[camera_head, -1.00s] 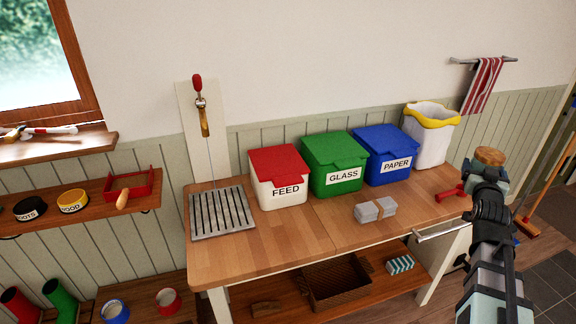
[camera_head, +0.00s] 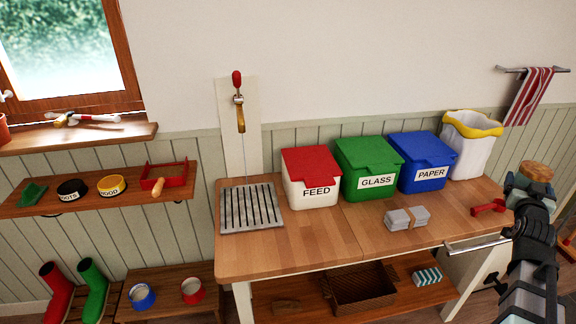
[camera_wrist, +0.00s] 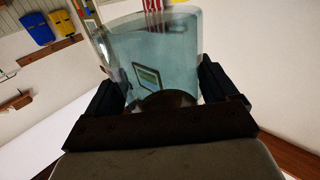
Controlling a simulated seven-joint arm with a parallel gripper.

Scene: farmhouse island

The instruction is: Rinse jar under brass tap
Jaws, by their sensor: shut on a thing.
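The brass tap (camera_head: 240,118), with a red handle on top, is fixed to a pale board on the wall. A slatted metal drain grate (camera_head: 252,207) lies below it at the counter's left end. My gripper (camera_wrist: 168,100) is shut on a clear bluish glass jar (camera_wrist: 155,55), which stands out between the dark fingers in the wrist view. A dark brown patch shows at the jar's near end. In the head view my gripper (camera_head: 532,192) is at the far right, well away from the tap, with a tan round piece showing at the jar.
On the wooden counter (camera_head: 290,255) stand a red-lidded FEED bin (camera_head: 312,190), a green GLASS bin (camera_head: 368,175), a blue PAPER bin (camera_head: 422,170) and a yellow-rimmed white bin (camera_head: 470,150). A grey bundle (camera_head: 407,218) and a red tool (camera_head: 488,207) lie in front. The counter's front left is clear.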

